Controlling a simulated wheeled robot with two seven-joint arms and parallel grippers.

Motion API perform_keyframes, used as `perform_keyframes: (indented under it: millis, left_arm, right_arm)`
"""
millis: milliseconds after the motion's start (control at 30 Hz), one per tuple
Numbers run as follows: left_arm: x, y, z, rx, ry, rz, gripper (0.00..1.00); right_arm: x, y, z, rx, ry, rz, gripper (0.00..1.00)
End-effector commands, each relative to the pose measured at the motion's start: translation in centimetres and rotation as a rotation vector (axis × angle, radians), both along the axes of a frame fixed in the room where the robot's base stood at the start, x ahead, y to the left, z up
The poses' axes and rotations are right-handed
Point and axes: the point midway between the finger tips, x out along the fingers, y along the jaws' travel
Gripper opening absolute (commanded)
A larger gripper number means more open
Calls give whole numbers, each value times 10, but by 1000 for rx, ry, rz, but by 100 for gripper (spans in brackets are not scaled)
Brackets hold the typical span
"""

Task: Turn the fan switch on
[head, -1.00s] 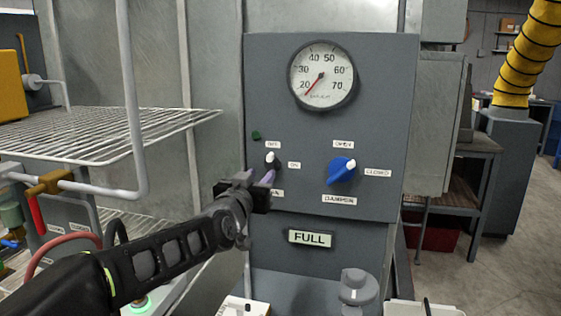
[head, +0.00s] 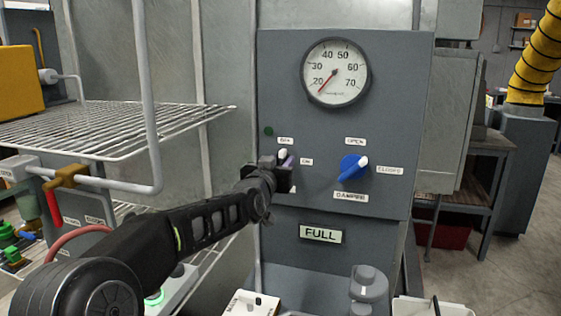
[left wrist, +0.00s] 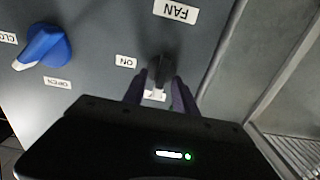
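The fan switch is a dark knob (left wrist: 161,68) with a white pointer, set in the grey panel (head: 390,100). In the head view its white tip (head: 283,153) points up at the OFF label. In the left wrist view, which is upside down, the pointer also lies toward OFF, with the ON label (left wrist: 126,61) to one side. My left gripper (left wrist: 158,88) is at the panel with its purple fingers apart, one each side of the knob's pointer. I cannot tell whether they touch it. In the head view the left gripper (head: 285,166) hides most of the knob. My right gripper is not in view.
A blue damper knob (head: 352,167) sits to the right on the same panel. A gauge (head: 336,73) is above, and a small dark green lamp (head: 268,131) is above left of the switch. A wire rack (head: 110,130) and white pipe stand to the left.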

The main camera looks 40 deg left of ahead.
Motion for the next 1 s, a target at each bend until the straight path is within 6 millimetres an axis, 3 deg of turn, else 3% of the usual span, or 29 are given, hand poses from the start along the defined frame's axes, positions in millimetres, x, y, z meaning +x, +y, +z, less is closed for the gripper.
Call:
perform_keyframes:
  millis: [267, 700, 1000]
  left_arm:
    - [2, 1, -1, 0, 1, 0, 34]
    - [2, 1, -1, 0, 1, 0, 0]
    - [2, 1, 0, 0, 1, 0, 0]
  right_arm:
    - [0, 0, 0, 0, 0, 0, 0]
    - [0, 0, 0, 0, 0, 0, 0]
    - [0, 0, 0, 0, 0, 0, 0]
